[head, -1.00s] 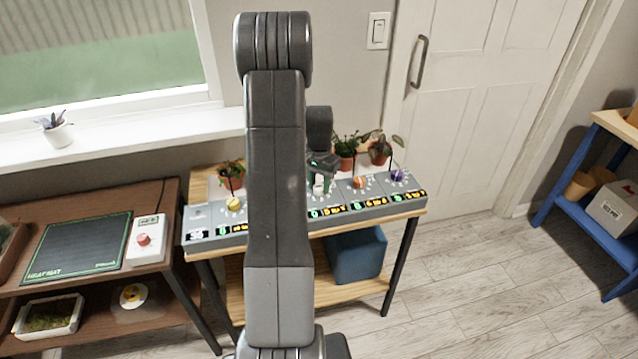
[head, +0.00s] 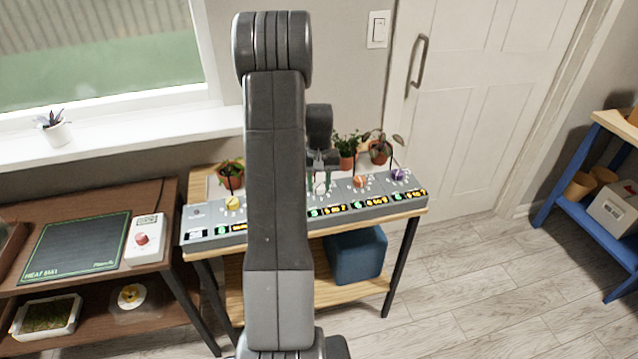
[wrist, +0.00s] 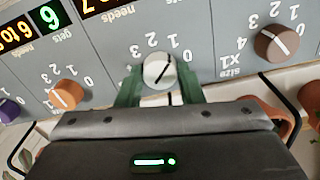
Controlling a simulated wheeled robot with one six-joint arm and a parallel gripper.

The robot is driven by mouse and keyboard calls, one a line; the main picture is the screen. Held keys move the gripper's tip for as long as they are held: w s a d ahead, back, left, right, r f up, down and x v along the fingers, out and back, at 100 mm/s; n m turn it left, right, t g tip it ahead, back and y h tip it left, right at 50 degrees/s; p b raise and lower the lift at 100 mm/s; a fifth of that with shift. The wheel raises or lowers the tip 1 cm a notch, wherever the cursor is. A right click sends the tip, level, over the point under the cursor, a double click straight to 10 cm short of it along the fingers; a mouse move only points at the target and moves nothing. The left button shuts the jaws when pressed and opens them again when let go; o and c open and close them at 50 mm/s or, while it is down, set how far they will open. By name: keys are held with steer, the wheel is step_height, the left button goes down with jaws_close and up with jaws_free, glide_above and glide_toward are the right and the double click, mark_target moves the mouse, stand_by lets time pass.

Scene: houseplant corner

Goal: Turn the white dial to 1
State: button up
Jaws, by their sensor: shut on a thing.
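The white dial (wrist: 158,70) sits on a grey panel, with the numbers 0 to 3 readable around it in the wrist view. Its dark pointer line slants toward the upper right, between the 1 and the 0 and nearer the 1. My gripper (wrist: 160,90) has its green fingers on either side of the dial, shut on it. In the head view the white dial (head: 321,188) shows small below my gripper, and my arm hides part of the panel row.
An orange dial (wrist: 67,95) and a brown dial (wrist: 278,43) flank the white one. Potted plants (head: 379,150) stand close behind the panels. A yellow dial (head: 233,203) and a purple dial (head: 398,175) are farther along the row.

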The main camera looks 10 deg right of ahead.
mark_target(319, 185)
steer(key=shift+n, duration=0.5)
steer(key=o, duration=1)
steer(key=shift+r, duration=0.1)
step_height(319, 185, up, 14)
steer(key=shift+f, duration=0.25)
step_height(319, 185, down, 14)
steer(key=shift+r, duration=0.1)
stand_by(0.3)
